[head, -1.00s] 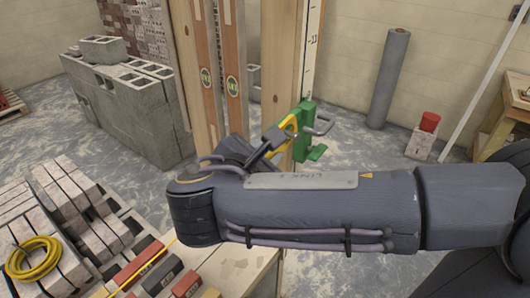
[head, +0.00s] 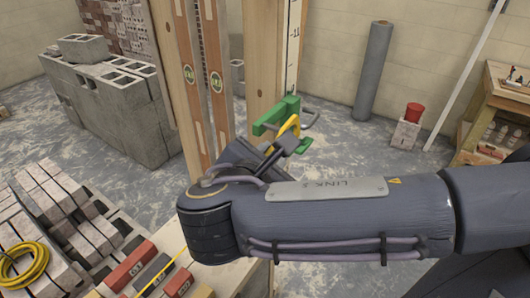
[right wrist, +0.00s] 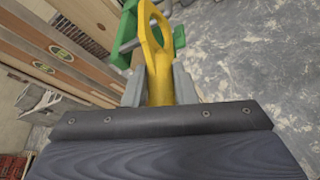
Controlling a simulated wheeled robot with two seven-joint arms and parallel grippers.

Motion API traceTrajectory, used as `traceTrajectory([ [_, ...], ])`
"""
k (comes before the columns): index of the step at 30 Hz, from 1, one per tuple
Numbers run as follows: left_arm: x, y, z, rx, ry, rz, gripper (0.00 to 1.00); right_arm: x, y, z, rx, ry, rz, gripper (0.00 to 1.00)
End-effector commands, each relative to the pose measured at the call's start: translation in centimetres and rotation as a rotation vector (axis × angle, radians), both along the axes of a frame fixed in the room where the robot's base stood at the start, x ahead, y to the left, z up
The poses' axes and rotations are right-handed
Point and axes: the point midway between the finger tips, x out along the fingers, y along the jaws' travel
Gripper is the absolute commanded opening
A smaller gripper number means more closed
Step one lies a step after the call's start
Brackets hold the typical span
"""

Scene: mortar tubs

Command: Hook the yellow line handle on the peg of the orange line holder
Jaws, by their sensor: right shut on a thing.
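The yellow line handle (head: 290,124) has a loop at its top. My right gripper (head: 282,141) is shut on its lower part, and the loop sticks out beyond the jaws. In the right wrist view the handle (right wrist: 160,65) stands upright between the fingers of the right gripper (right wrist: 158,88). The line holder that I see is green (head: 268,121), not orange, on a wooden post. The loop overlaps it in the head view; contact cannot be told. The holder also shows behind the loop in the right wrist view (right wrist: 125,30). My left gripper is out of view.
The wooden post (head: 262,75) and two levels (head: 188,85) stand behind my gripper. Concrete blocks (head: 105,110) are stacked at the left. A coil of yellow line (head: 25,262) lies on bricks at lower left. A grey roll (head: 372,70) and a red pot (head: 413,111) stand at the right.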

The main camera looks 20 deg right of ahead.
Motion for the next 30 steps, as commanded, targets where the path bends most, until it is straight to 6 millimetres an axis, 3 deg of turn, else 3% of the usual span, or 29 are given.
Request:
traceTrajectory([
  [30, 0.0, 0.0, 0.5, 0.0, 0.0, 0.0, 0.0, -3.2, -2.5, 0.0, -0.001, -0.001, 0.0, 0.01],
])
